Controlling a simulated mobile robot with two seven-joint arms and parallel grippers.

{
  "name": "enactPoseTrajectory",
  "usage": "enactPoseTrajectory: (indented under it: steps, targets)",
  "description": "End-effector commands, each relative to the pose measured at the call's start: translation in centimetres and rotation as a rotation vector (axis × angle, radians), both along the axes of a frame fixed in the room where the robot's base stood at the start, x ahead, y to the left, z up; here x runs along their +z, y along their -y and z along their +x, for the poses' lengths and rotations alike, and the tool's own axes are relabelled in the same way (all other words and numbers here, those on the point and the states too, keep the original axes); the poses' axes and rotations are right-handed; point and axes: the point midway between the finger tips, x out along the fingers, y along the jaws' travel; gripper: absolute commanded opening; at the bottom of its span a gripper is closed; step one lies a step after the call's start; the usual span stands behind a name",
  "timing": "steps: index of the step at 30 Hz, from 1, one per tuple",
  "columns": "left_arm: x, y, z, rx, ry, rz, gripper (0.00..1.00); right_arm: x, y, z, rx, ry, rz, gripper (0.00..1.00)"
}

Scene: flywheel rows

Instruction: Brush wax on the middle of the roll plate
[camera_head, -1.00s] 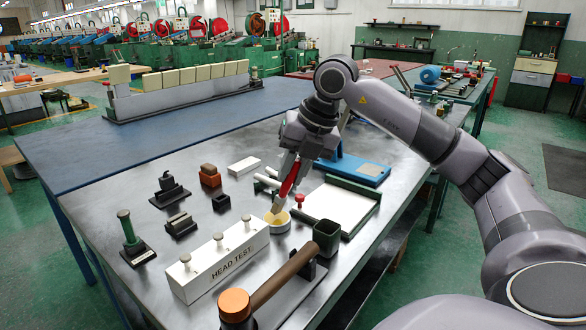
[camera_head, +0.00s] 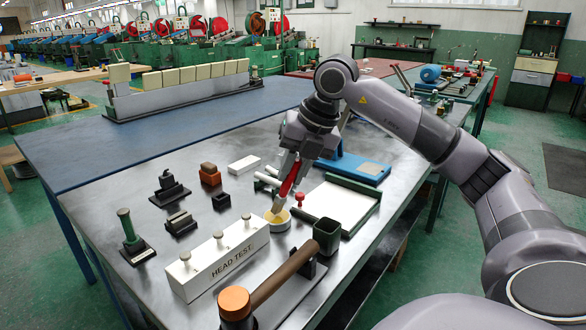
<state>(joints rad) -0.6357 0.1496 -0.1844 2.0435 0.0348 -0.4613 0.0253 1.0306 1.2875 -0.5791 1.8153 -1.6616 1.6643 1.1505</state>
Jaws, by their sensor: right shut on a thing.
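My right gripper (camera_head: 291,172) is shut on a brush with a red handle (camera_head: 288,183). The brush points down, with its pale bristles in or just over a small round white dish of yellow wax (camera_head: 277,226). From this angle I cannot tell how deep the bristles reach. Right of the dish lies a flat white plate (camera_head: 340,206) with green edging, which looks like the roll plate. Its middle is bare and uncovered. My left gripper is out of view.
A red-knobbed piece (camera_head: 300,198) stands between dish and plate. A blue tool (camera_head: 352,168) lies behind the plate. Small dark blocks stand left.

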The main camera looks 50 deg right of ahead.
Motion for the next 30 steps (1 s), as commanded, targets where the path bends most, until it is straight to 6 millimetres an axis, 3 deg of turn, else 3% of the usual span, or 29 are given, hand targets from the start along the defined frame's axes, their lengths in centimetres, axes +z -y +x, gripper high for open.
enactPoseTrajectory:
  steps: [30]
  targets:
    - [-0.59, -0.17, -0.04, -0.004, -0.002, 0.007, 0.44, -0.73, 0.00, -0.02, 0.000, -0.001, 0.000, 0.00]
